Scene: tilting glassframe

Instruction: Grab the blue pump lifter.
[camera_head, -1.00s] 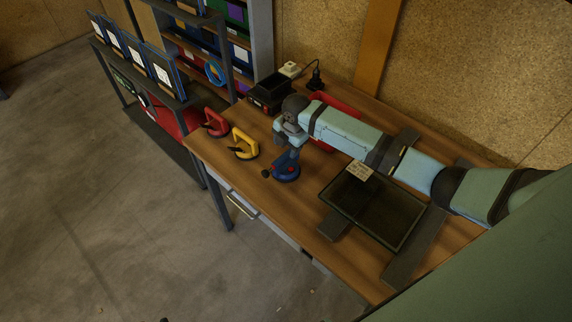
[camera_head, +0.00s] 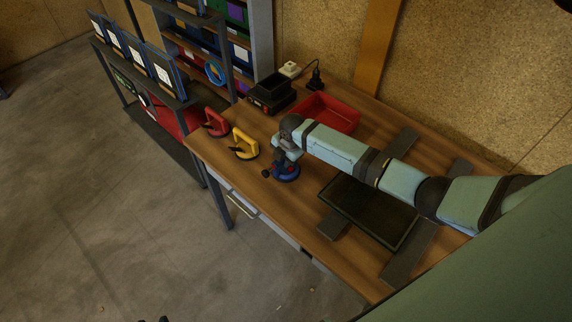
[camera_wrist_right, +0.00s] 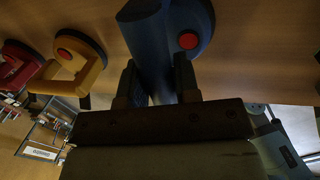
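The blue pump lifter (camera_head: 287,174) stands on the wooden table in the head view, its round base down and its upper part hidden by my right gripper. My right gripper (camera_head: 281,162) is down at its handle. In the right wrist view the two dark fingers (camera_wrist_right: 158,82) stand on either side of the blue handle (camera_wrist_right: 150,45). The handle fills most of the space between them; whether they press on it I cannot tell. The lifter's base with a red button shows beyond.
A yellow lifter (camera_head: 245,146) and a red lifter (camera_head: 215,124) stand to the left on the table. Behind are a red bin (camera_head: 330,112) and a dark box (camera_head: 270,92). A glass frame (camera_head: 368,212) lies under my right arm on the right.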

